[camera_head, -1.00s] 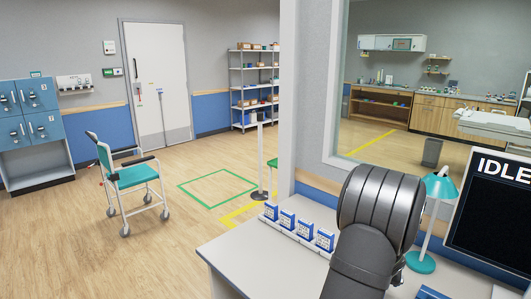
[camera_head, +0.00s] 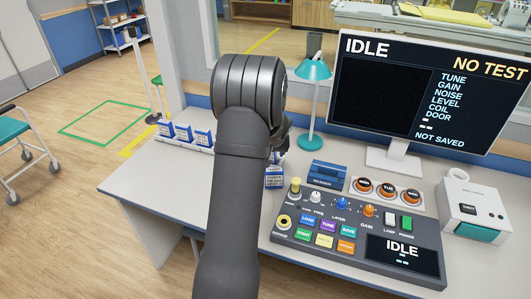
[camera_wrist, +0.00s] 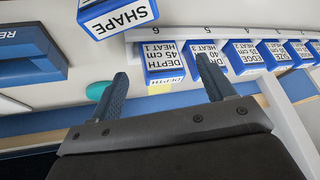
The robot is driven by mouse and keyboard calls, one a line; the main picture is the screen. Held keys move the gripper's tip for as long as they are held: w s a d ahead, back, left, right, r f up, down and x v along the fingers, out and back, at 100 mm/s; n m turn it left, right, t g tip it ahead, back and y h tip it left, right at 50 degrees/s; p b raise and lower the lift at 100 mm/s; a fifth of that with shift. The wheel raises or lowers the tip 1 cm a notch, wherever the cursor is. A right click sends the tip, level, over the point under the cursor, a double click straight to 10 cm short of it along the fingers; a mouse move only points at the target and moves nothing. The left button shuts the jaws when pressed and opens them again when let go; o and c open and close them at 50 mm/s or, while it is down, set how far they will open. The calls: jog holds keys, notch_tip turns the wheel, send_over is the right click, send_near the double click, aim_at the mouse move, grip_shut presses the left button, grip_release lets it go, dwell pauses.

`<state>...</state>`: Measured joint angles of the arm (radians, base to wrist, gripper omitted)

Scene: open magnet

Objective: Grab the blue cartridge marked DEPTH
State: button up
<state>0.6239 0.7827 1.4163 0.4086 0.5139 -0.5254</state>
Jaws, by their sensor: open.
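The blue cartridge marked DEPTH (camera_wrist: 163,58) has a white label reading DEPTH, 45 cm, HEAT 1. It sits in the white numbered rack (camera_wrist: 190,32) in the wrist view, where the text is upside down. My gripper (camera_wrist: 160,68) is open, with one finger to each side of this cartridge in the picture. I cannot tell how far the fingertips are from it. The right finger partly covers the neighbouring cartridge (camera_wrist: 208,47), marked HEAT 3. In the head view my arm hides the DEPTH cartridge, and the gripper (camera_head: 283,135) shows only partly.
More blue cartridges (camera_wrist: 244,55) stand along the rack. A cartridge marked SHAPE (camera_wrist: 118,14) is apart from it on the desk, also in the head view (camera_head: 274,178). A teal lamp (camera_head: 313,100), blue block (camera_head: 328,173), control panel (camera_head: 290,235) and IDLE monitor (camera_head: 420,90) are to the right.

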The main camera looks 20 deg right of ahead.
jog(key=w+d+r+m+g+y, duration=0.1)
jog(key=w+d+r+m+g, duration=0.25)
jog(key=w+r+g, duration=0.55)
jog(key=f+t, duration=0.1)
jog(key=f, duration=0.2)
jog(key=s+f+t, duration=0.1)
jog(key=f, duration=0.2)
jog(key=f+t, duration=0.1)
jog(key=f, duration=0.3)
jog(key=shift+s+a+m, duration=0.3)
jog(key=shift+a+m, duration=0.05)
jog(key=shift+a, duration=0.05)
jog(key=shift+s+a+f, duration=0.15)
jog(key=shift+f, duration=2.55)
jog(key=shift+c, duration=0.4)
jog(key=c, duration=0.7)
